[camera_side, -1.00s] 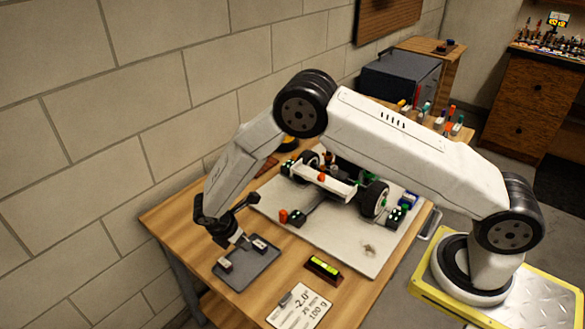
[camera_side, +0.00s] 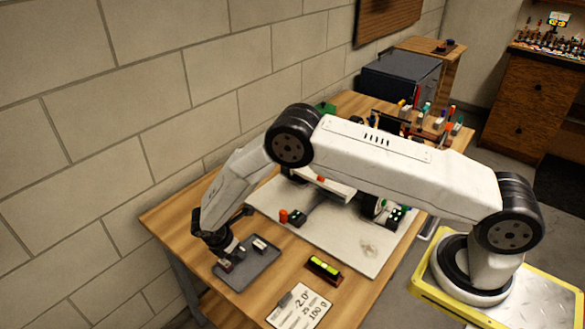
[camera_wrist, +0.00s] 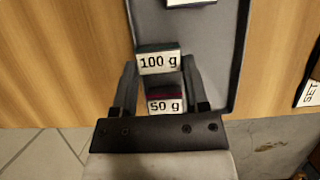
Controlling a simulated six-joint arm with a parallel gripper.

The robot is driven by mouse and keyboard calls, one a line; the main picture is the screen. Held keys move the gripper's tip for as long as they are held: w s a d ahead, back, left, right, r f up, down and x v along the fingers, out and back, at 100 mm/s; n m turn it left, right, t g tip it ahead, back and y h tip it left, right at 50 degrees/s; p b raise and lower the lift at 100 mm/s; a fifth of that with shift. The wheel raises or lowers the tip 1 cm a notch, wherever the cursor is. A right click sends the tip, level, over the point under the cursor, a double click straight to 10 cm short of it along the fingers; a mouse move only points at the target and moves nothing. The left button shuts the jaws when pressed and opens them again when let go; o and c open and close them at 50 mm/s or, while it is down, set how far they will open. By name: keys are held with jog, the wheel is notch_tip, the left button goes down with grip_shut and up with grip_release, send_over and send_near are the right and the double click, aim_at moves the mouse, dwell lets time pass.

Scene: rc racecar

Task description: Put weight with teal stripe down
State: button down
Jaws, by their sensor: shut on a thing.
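My gripper (camera_wrist: 160,75) is shut on a weight labelled 100 g (camera_wrist: 159,62), held between its fingertips. Another weight (camera_side: 260,246) sits at the tray's far edge, partly showing in the wrist view (camera_wrist: 190,2).
A spirit level (camera_side: 324,268) and a white card reading -2.0° and 100 g (camera_side: 300,307) lie right of the tray. The race car (camera_side: 335,187) stands on a white board (camera_side: 355,245) behind, partly hidden by my arm. The tray's front right is clear.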

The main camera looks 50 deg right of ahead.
jog(key=shift+f, duration=0.4)
jog(key=shift+c, duration=0.5)
grip_release()
jog(key=shift+f, duration=0.15)
jog(key=shift+s, duration=0.1)
jog(key=shift+r, duration=0.25)
jog(key=v, duration=1.2)
jog(key=shift+r, duration=0.2)
jog(key=shift+d, duration=0.1)
